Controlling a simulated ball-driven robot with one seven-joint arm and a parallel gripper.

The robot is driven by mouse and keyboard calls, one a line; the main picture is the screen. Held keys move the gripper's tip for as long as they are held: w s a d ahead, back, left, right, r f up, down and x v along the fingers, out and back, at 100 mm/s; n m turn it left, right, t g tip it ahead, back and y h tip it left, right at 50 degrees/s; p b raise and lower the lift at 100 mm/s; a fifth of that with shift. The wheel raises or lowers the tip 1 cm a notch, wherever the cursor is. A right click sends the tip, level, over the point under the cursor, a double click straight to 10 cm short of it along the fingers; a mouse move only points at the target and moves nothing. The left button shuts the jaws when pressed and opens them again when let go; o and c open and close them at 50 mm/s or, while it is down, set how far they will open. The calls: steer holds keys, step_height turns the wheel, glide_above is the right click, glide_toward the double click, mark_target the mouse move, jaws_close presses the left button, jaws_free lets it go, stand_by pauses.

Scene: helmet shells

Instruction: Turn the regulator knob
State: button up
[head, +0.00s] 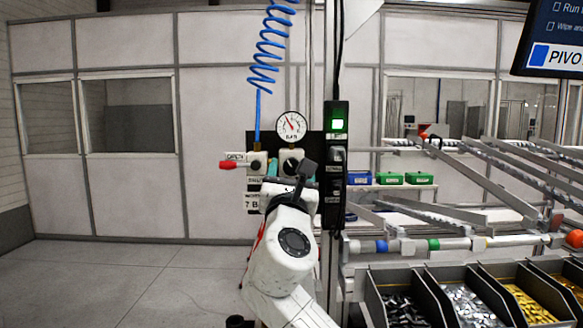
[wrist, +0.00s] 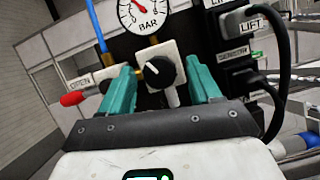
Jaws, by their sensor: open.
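The regulator knob (wrist: 158,72) is black and round with a pale pointer line, on a white block under a pressure gauge (wrist: 144,12) marked BAR. In the head view the knob (head: 291,164) shows just above my arm, partly hidden by it. My gripper (wrist: 162,82) is open, with its two teal fingers on either side of the knob in the wrist view. Gaps show between the knob and both fingers, and I cannot tell how far the fingertips are from the panel. In the head view my wrist hides most of the gripper.
A red-handled valve (head: 231,164) labelled OPEN sticks out left of the knob. A blue coiled hose (head: 266,45) drops in from above. A black connector box with cables (wrist: 245,50) stands close on the right. Bins of parts (head: 463,300) stand at lower right; the floor at left is clear.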

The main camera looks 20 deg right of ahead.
steer(key=shift+w+r, duration=0.1)
steer(key=shift+w, duration=0.1)
steer(key=c, duration=1)
steer(key=shift+c, duration=0.2)
steer(key=shift+m, duration=0.3)
